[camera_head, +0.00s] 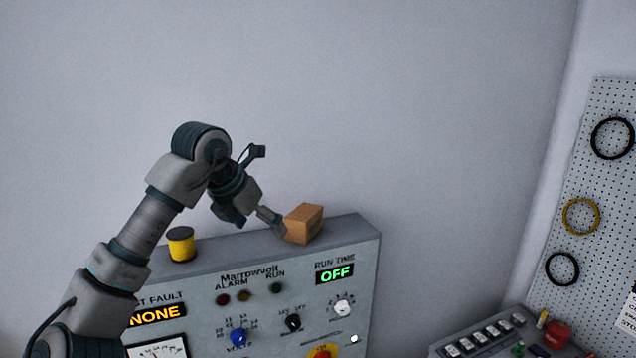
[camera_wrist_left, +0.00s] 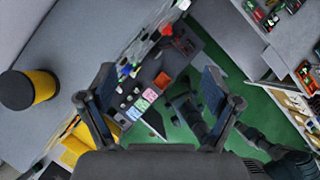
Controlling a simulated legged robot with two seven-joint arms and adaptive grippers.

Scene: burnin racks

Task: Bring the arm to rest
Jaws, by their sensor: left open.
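My left arm comes in from the left in the head view and bends down over the grey panel box. My left gripper (camera_head: 268,222) is above the box's top, close beside a small brown cardboard box (camera_head: 304,223); whether it touches the box I cannot tell. In the left wrist view the two fingers of my left gripper (camera_wrist_left: 158,95) stand wide apart with nothing between them. My right gripper is not visible in the head view, and I cannot make it out in the wrist view.
A grey panel box (camera_head: 345,232) labelled Marrowvolt has knobs, lamps and displays reading NONE and OFF. A yellow spool (camera_head: 182,244) stands on its top, also seen in the wrist view (camera_wrist_left: 42,87). A pegboard (camera_head: 610,180) with cable loops hangs right. The wall above is bare.

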